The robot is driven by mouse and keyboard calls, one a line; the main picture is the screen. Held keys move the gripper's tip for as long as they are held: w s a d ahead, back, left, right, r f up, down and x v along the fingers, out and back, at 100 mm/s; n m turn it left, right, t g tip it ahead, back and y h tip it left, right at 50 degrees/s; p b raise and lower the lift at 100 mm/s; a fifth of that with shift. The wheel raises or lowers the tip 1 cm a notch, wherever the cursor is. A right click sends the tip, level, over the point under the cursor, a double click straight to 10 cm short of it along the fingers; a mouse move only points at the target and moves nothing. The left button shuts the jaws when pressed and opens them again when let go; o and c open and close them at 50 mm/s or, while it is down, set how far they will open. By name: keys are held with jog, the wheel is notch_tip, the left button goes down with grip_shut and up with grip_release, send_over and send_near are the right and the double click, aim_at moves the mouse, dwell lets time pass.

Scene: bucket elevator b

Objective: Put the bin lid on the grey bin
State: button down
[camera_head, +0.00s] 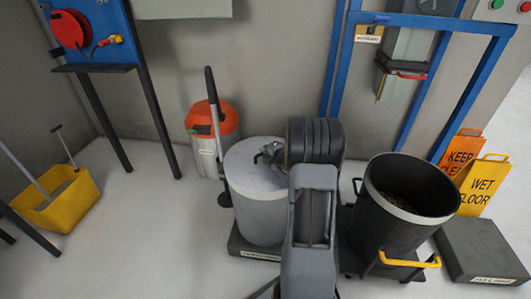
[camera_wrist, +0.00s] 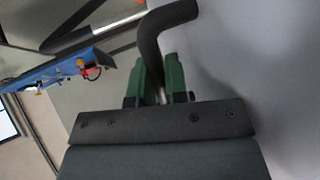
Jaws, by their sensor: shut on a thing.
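The grey bin (camera_head: 259,212) stands on a low dark base left of my arm. The round pale grey bin lid (camera_head: 243,170) covers the bin's top, roughly level, and hides the opening. I cannot tell whether it is fully seated or slightly above the rim. My gripper (camera_head: 269,152) is at the lid's handle, partly hidden by my arm. In the wrist view, its green fingers (camera_wrist: 161,78) are shut on the dark bent lid handle (camera_wrist: 163,25). The lid's grey surface (camera_wrist: 265,80) fills the right side there.
An orange-topped vacuum (camera_head: 214,130) and an upright black pole (camera_head: 215,125) stand behind the bin. A black drum (camera_head: 390,220) with a yellow handle stands to the right. A yellow mop bucket (camera_head: 65,200) is far left, with clear floor between. Orange and yellow signs (camera_head: 484,187) stand right.

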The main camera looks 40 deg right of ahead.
jog(key=shift+f, duration=0.15)
jog(key=c, duration=1.1)
grip_release()
jog(key=shift+o, duration=0.2)
jog(key=shift+f, duration=0.15)
jog(key=shift+s, duration=0.1)
jog(key=p+v, duration=0.2)
jog(key=v, duration=0.4)
jog(key=p+v, duration=0.2)
jog(key=v, duration=0.4)
jog(key=shift+r+p, duration=0.3)
jog(key=shift+s+r, duration=0.2)
jog(key=shift+s, duration=0.5)
